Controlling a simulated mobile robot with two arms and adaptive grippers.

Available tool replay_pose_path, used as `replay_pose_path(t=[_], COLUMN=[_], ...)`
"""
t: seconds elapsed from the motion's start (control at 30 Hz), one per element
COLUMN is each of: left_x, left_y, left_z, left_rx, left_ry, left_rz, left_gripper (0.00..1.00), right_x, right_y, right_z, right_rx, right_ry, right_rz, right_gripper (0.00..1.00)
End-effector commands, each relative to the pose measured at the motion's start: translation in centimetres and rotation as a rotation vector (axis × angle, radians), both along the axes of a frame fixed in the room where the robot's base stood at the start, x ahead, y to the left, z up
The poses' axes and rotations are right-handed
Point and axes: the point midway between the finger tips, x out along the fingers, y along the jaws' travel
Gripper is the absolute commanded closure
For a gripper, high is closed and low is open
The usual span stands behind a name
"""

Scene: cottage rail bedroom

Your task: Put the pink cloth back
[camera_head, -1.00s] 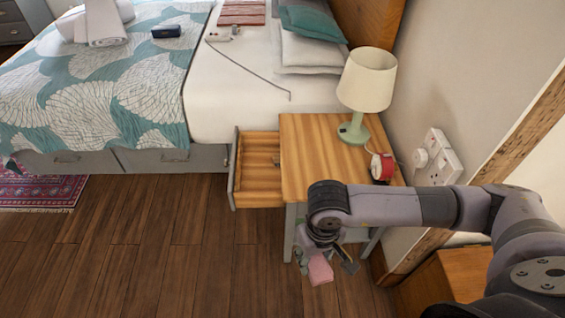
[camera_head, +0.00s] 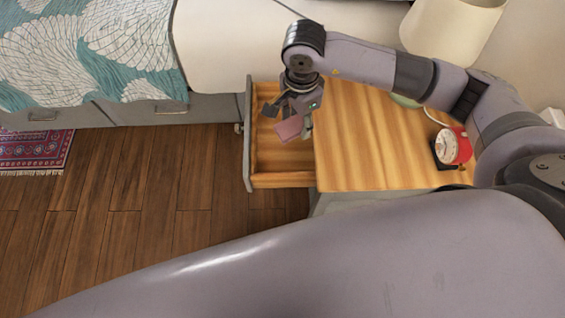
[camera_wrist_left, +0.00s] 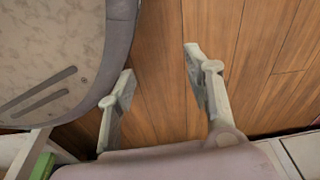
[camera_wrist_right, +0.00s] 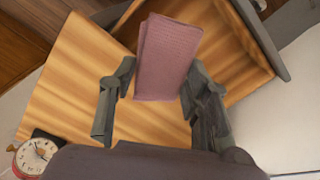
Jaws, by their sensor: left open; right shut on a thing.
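The folded pink cloth (camera_head: 290,128) is held by my right gripper (camera_head: 291,108) over the open drawer (camera_head: 281,180) of the wooden nightstand (camera_head: 365,150). In the right wrist view the cloth (camera_wrist_right: 166,58) sits between the fingers of my right gripper (camera_wrist_right: 155,92), with the drawer (camera_wrist_right: 232,50) behind it and the nightstand top below. The cloth appears above the drawer, near the edge of the nightstand top. My left gripper (camera_wrist_left: 160,90) is open and empty over the wooden floor in the left wrist view.
A red alarm clock (camera_head: 453,147) stands on the right of the nightstand, near a lamp (camera_head: 450,25). The bed (camera_head: 220,50) is behind the drawer. Wooden floor (camera_head: 150,200) left of the nightstand is clear. A rug (camera_head: 35,150) lies at the far left.

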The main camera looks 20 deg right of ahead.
Motion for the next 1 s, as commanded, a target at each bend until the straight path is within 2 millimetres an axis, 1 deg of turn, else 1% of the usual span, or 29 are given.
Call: replay_pose_path(t=[0.03,0.1,0.2,0.3,0.37,0.47,0.57,0.6,0.8,0.9,1.0], left_x=[0.9,1.9,2.7,3.3,3.5,3.9,4.4,4.6,5.7,6.2,6.6], left_y=[-0.1,-0.3,-0.4,-0.4,-0.5,-0.5,-0.6,-0.6,-0.8,-0.9,-0.9], left_z=[-0.9,-0.6,-0.1,0.3,0.5,0.9,1.6,1.8,3.6,4.7,5.5], left_rx=[-0.001,-0.002,-0.002,-0.002,-0.003,-0.003,-0.003,-0.004,-0.006,-0.006,-0.006], left_ry=[-0.009,-0.017,-0.022,-0.025,-0.028,-0.03,-0.036,-0.038,-0.05,-0.056,-0.06], left_rz=[0.001,0.003,0.005,0.006,0.006,0.007,0.008,0.008,0.011,0.012,0.013], left_gripper=[0.53,0.53,0.53,0.53,0.53,0.53,0.53,0.53,0.53,0.53,0.53], right_x=[0.7,1.5,2.3,2.7,2.8,2.8,2.7,2.7,2.7,2.7,2.7], right_y=[0.4,0.8,1.2,1.4,1.5,1.6,1.6,1.5,1.6,1.6,1.5], right_z=[-1.3,-1.5,-1.7,-1.8,-1.9,-3.1,-5.4,-6.6,-12.0,-14.4,-16.2], right_rx=[0.002,0.006,0.008,0.009,0.009,0.007,0.006,0.006,0.007,0.007,0.008], right_ry=[-0.003,-0.001,0.0,0.004,0.006,0.009,0.011,0.012,0.011,0.009,0.008], right_rz=[-0.1,-0.236,-0.384,-0.477,-0.508,-0.528,-0.53,-0.53,-0.529,-0.527,-0.527], right_gripper=[0.87,0.87,0.87,0.87,0.87,0.87,0.87,0.87,0.87,0.87,0.87])
